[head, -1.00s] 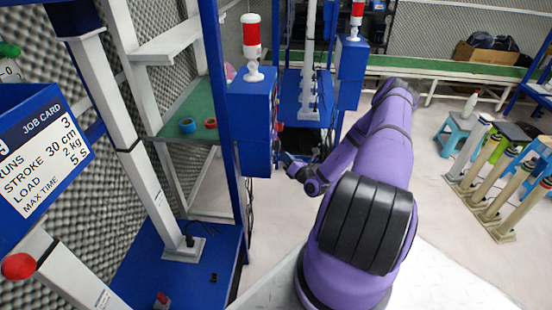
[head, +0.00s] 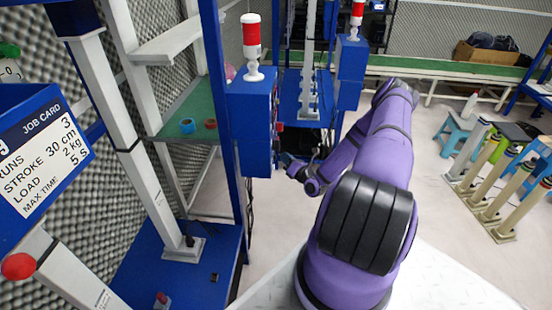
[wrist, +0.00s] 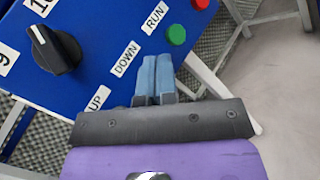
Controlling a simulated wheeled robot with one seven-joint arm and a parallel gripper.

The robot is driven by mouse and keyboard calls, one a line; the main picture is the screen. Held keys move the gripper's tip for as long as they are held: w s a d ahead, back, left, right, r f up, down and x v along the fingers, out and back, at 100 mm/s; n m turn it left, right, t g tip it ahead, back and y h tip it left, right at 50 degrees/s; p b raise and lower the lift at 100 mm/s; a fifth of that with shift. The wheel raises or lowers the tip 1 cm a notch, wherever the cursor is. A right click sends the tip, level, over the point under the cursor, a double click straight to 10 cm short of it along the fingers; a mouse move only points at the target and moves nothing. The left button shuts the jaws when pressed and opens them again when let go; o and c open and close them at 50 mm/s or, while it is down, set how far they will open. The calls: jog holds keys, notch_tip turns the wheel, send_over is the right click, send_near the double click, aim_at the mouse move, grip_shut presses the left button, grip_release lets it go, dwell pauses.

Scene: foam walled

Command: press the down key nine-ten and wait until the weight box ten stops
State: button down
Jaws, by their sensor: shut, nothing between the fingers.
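The blue control panel fills the upper left of the wrist view (wrist: 85,85), with labels UP, DOWN and RUN. A black selector knob (wrist: 55,50) sits between the 9 and 10 marks. My gripper (wrist: 153,62) is shut and empty, its blue fingertips beside the DOWN label (wrist: 124,58). The fingers cover the spot beside that label, so the down key is hidden and contact cannot be told. In the head view my gripper (head: 287,160) is small, right of the blue lamp box (head: 250,135). I cannot make out weight box ten.
A green button (wrist: 176,35) is by the RUN label, with a red button (wrist: 200,4) beyond. A red-and-white lamp (head: 251,45) tops the box. Blue rack posts (head: 225,110) stand left. Several posts (head: 485,185) stand right, with clear floor between.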

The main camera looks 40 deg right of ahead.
jog(key=shift+w+a, duration=0.15)
jog(key=shift+w+a, duration=0.15)
jog(key=shift+w, duration=0.05)
